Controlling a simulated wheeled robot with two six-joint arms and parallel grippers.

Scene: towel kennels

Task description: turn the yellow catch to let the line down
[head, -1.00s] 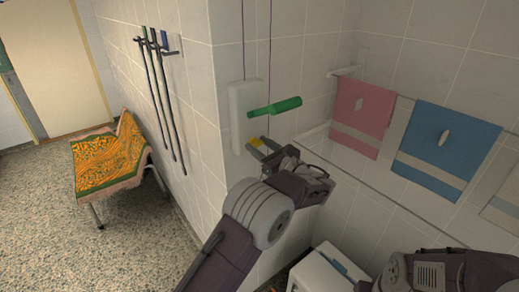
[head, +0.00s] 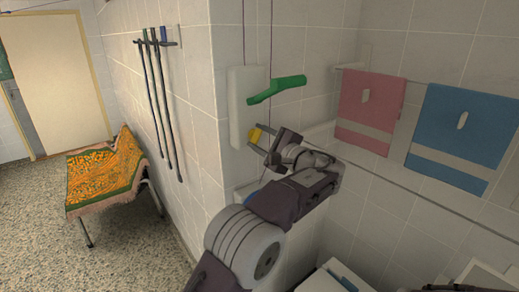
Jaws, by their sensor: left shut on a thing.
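The yellow catch (head: 255,135) is at the lower right edge of a white upright housing (head: 241,108) on the tiled wall corner. My left gripper (head: 257,140) is at the catch with its fingers around it, shut on it. The fingers hide part of the catch, so its exact angle is hard to tell. A green handle (head: 277,89) sticks out just above, apart from the gripper. My right gripper is out of view.
A pink towel (head: 370,105) and a blue towel (head: 460,130) hang on the right. Dark poles (head: 163,110) hang on the left wall. A bench with an orange patterned cloth (head: 105,170) stands at the left. A white box (head: 335,279) is below.

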